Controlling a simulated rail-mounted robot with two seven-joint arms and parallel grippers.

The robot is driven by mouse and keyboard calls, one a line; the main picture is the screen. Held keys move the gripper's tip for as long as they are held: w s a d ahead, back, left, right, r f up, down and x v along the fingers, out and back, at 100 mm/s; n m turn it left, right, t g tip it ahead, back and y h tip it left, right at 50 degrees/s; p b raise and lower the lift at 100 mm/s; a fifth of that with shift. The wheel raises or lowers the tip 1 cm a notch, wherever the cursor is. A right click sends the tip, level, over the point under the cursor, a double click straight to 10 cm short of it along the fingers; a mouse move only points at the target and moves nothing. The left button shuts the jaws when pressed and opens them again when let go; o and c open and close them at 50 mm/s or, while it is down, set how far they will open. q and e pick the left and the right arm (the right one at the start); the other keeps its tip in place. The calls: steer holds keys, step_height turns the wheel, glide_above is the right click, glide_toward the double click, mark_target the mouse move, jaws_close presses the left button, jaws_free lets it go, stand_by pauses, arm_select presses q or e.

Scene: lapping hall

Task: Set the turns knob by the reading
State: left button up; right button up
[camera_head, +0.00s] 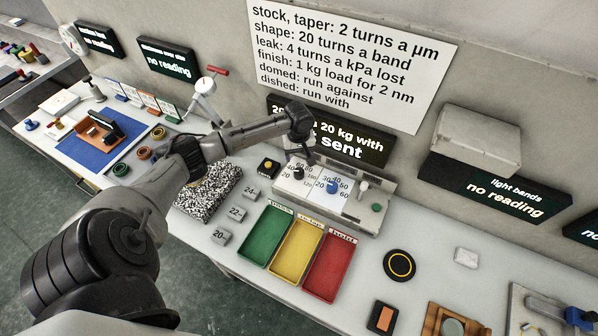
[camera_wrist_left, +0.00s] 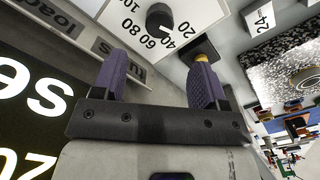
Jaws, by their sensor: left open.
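The turns knob (camera_wrist_left: 160,17) is a black dial on a white panel. It shows in the head view (camera_head: 298,172) at the panel's left, beside a blue knob (camera_head: 333,187). Numbers 20, 40, 60 and 80 ring it in the wrist view. A pale mark on its rim seems near 40. My left gripper (camera_wrist_left: 157,55) is open and empty, its purple fingers apart from the knob. In the head view it hangs (camera_head: 304,150) above the panel. It partly hides the dark display (camera_head: 375,153), which shows "20 kg with" and "sent". My right gripper is out of view.
A wall sign (camera_head: 350,60) lists turns rules. The light bands display (camera_head: 505,195) shows "no reading". Green (camera_head: 264,235), yellow (camera_head: 297,251) and red (camera_head: 330,267) trays stand before the panel (camera_head: 368,218). A speckled block (camera_head: 208,192) and several numbered weights lie left of them.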

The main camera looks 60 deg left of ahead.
mark_target(299, 171)
arm_select(q)
step_height(299, 171, down, 10)
steer(key=shift+r+b, duration=0.2)
steer(key=shift+b, duration=0.45)
steer(key=shift+c, duration=0.2)
steer(key=c, duration=0.9)
